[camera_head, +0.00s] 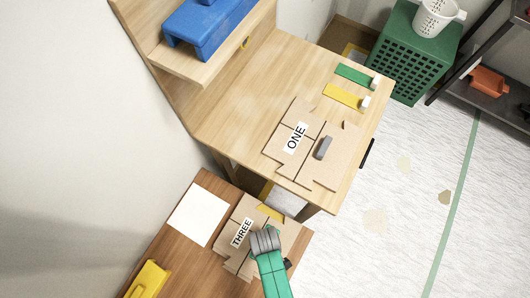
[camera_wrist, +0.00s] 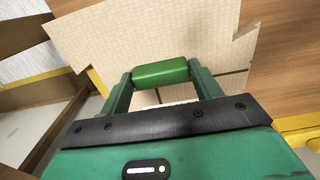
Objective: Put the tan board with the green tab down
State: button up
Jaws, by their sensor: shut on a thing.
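The tan board with the green tab (camera_wrist: 190,32) fills the upper middle of the wrist view, with notched edges and fine grid lines. My gripper (camera_wrist: 160,76) is shut on its green tab, with one green finger at each end of the tab. In the head view, my gripper (camera_head: 265,241) is over the brown lower table, at the right part of a tan notched board marked THREE (camera_head: 243,217). My gripper hides the green tab there. I cannot tell whether the held board touches the table.
A tan notched board marked ONE (camera_head: 283,150), with a grey tab (camera_head: 323,148), lies on the light wooden desk (camera_head: 240,115). White paper (camera_head: 199,214) and a yellow object (camera_head: 148,279) lie on the brown table (camera_head: 171,255). Green (camera_head: 354,76) and yellow (camera_head: 342,96) tools lie on the desk.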

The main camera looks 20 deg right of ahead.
jog(key=o, duration=1.1)
jog(key=shift+f, duration=0.1)
notch_tip(320, 180, up, 12)
jog(key=p, duration=0.4)
